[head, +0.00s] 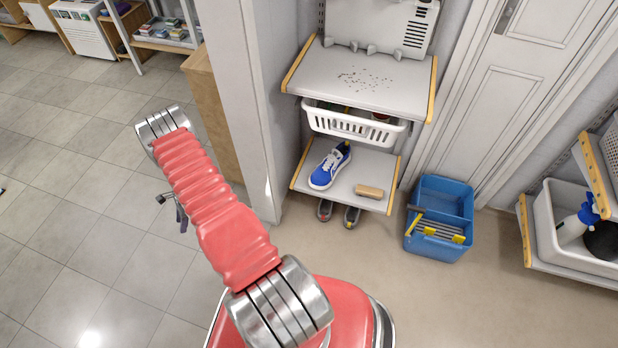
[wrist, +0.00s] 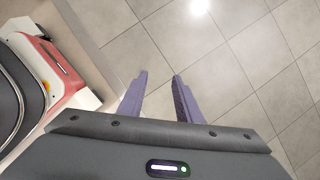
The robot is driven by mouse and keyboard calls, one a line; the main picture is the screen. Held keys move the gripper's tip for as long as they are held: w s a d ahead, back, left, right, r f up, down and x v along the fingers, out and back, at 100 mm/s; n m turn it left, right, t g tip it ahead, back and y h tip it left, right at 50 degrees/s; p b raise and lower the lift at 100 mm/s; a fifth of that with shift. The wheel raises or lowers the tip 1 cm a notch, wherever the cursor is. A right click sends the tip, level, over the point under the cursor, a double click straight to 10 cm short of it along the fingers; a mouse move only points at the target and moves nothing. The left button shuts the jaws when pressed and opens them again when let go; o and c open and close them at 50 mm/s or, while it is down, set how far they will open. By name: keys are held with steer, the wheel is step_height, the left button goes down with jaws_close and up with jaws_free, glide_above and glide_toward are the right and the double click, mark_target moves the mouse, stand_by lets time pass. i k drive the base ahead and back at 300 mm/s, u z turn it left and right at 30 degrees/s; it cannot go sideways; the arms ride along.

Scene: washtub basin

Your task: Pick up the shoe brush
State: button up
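The shoe brush (head: 369,192), a small tan block, lies on the lower grey shelf (head: 345,190) in the head view, to the right of a blue and white shoe (head: 330,167). My gripper (wrist: 160,75) points down at bare floor tiles in the wrist view. Its two purple fingers stand apart with nothing between them. In the head view my gripper (head: 182,212) is small and partly hidden behind my arm, well to the left of the shelves. The brush is not in the wrist view.
Above the brush hang a white basket (head: 354,124) and an upper shelf (head: 362,78) with dark specks. A blue bucket (head: 441,205) stands on the floor to the right. Dark shoes (head: 351,217) sit under the lower shelf. A wall (head: 245,90) stands left of the shelves. Floor in front is clear.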

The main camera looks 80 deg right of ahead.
mark_target(371, 192)
steer(key=z, duration=0.05)
steer(key=k, duration=1.4)
steer(key=z, duration=2.25)
steer(key=k, duration=0.15)
steer(key=u, duration=0.85)
steer(key=i, duration=0.5)
steer(key=z, duration=0.05)
